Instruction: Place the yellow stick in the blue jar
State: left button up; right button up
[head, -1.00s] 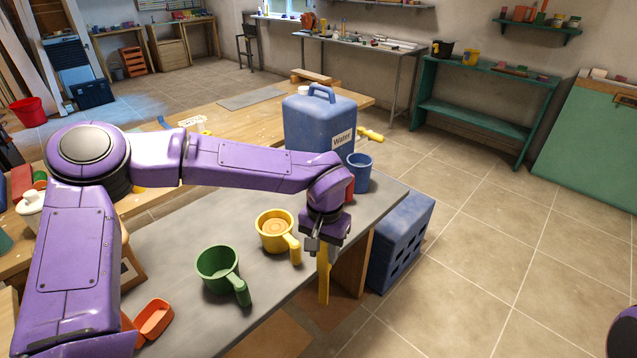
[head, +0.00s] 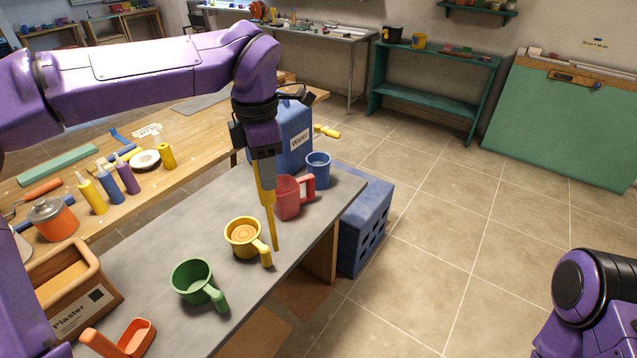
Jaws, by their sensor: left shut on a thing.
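My left gripper (head: 265,180) is shut on the yellow stick (head: 273,228), which hangs down nearly upright, tilted slightly. The stick's lower end shows just right of the yellow mug (head: 242,238), over the grey tabletop in the picture; I cannot tell its exact height. The blue jar (head: 318,172) stands upright at the far right end of the grey table, behind and right of the gripper. A red jar with a handle (head: 288,199) stands between the gripper and the blue jar. Of my right arm only a purple part shows at the lower right; its gripper is out of view.
A green mug (head: 192,282) and an orange tray (head: 130,338) are nearer on the grey table (head: 185,237). A blue water canister (head: 293,135) stands behind the red jar. A blue crate (head: 362,225) is beside the table. Floor at right is clear.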

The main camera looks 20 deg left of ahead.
aim_at(317, 184)
jog(key=u, duration=0.05)
jog(key=i, duration=1.5)
jog(key=z, duration=0.05)
